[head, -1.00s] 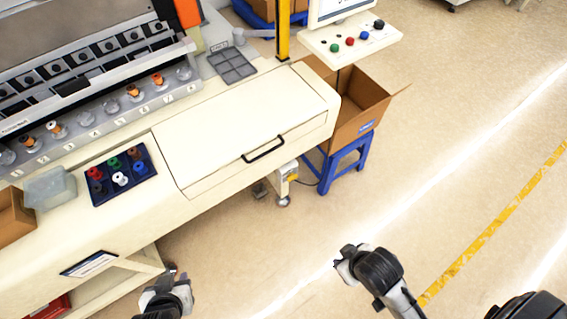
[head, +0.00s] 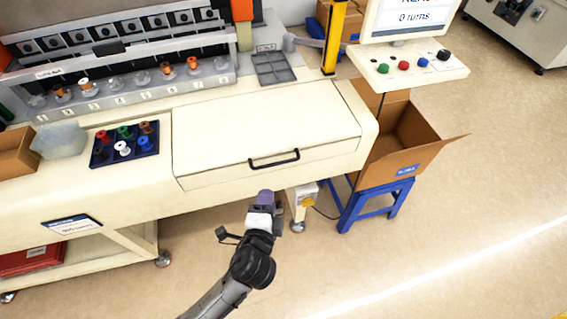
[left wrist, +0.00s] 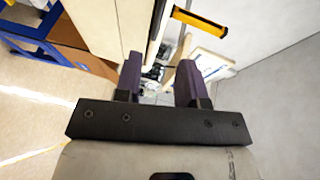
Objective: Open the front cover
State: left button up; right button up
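The front cover (head: 255,120) is a cream, flat lid on the machine's front right, and it looks closed. Its black bar handle (head: 274,159) is on the front edge. My left gripper (head: 265,198) is in front of the machine, a little below the handle and apart from it in the picture. In the left wrist view its two purple fingers (left wrist: 158,85) stand apart with a gap between them and nothing held. My right gripper is not in view.
A dark tray of coloured spools (head: 125,145) and a translucent box (head: 59,139) sit left of the cover. A grey compartment tray (head: 272,69) lies behind it. An open carton (head: 405,150) on a blue stand (head: 376,206) is at right. Floor in front is clear.

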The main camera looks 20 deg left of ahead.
aim_at(275, 165)
pick_arm(q)
jog(key=b+x, duration=0.2)
jog(key=x, duration=1.1)
jog(key=shift+w, duration=0.4)
grip_shut()
